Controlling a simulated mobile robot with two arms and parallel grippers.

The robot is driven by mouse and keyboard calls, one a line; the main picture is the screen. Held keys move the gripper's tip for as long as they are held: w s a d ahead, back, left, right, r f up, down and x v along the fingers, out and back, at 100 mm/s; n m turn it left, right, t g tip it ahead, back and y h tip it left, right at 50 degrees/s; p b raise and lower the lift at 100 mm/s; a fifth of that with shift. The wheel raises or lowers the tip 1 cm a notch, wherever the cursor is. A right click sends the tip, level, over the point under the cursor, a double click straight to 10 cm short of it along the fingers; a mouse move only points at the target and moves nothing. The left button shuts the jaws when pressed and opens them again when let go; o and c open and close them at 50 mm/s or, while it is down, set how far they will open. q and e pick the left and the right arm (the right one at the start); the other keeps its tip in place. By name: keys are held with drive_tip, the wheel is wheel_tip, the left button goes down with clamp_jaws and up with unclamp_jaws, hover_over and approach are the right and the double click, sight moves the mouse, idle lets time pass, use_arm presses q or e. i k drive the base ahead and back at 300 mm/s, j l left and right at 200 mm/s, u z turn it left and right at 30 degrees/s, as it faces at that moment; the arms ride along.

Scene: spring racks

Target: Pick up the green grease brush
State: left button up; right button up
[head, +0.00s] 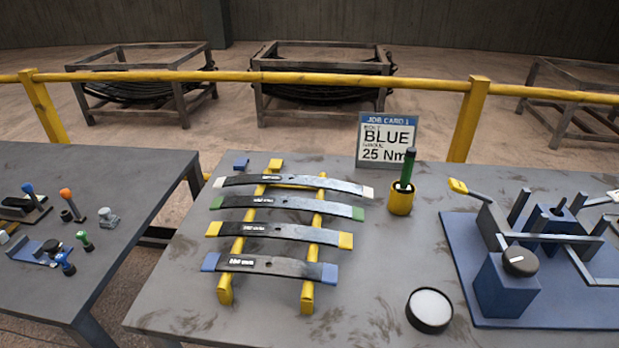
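The green grease brush (405,176) stands upright in a yellow cup (400,203) on the right-hand grey table. Its dark upper end points up, and its lower end is hidden inside the cup. The cup stands to the right of the spring rack, in front of the job card. Neither of my grippers shows in the head view.
Leaf springs (283,229) lie across a yellow rack (308,293) left of the cup. A job card (386,139) stands behind it. A round white-topped tin (429,308) is in front, and a blue fixture (507,284) is right. Small tools lie on the left table (100,270).

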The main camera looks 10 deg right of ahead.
sight(404, 188)
drive_tip(key=k+l+u, duration=0.15)
drive_tip(key=l+u, duration=0.25)
drive_tip(key=k+l+u, duration=0.15)
drive_tip(key=l+u, duration=0.15)
drive_tip(key=u, duration=0.15)
